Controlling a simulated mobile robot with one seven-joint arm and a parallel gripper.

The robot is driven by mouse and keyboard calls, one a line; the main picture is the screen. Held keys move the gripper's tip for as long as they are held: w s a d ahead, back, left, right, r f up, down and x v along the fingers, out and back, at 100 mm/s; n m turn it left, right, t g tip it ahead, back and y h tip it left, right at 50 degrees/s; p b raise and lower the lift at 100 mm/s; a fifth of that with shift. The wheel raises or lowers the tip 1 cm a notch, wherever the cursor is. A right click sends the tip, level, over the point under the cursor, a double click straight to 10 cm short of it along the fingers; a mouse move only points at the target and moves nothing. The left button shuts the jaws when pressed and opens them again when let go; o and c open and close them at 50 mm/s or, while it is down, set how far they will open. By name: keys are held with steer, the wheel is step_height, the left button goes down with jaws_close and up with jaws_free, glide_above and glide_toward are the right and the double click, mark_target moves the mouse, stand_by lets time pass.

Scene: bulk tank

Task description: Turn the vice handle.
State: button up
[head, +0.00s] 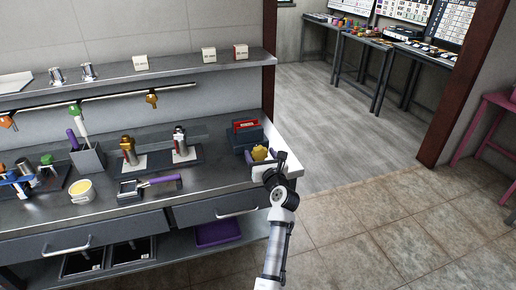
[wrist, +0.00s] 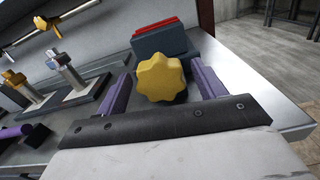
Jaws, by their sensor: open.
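A yellow star-shaped knob, the vice handle (wrist: 161,77), faces my wrist camera from the near side of a dark grey vice (wrist: 190,45). A red piece (wrist: 160,36) shows at the top of the vice. In the head view the yellow knob (head: 259,153) shows just past my gripper (head: 265,158), at the right end of the workbench. My gripper (wrist: 160,70) is open, with one purple finger left of the knob and one right of it. A gap shows on both sides; I cannot tell how deep the fingertips reach. The knob's mounting is hidden behind it.
A shelf (head: 190,70) and a hanging rail run above. Open floor (head: 370,220) lies to the right.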

mark_target(260, 156)
steer(key=shift+x, duration=1.7)
steer(key=c, duration=1)
steer(key=shift+o, duration=0.2)
steer(key=shift+n, duration=0.4)
steer(key=n, duration=0.2)
steer(key=shift+n, duration=0.3)
steer(key=shift+n+b, duration=0.85)
steer(key=shift+n, duration=1.15)
steer(key=shift+s+f, duration=0.1)
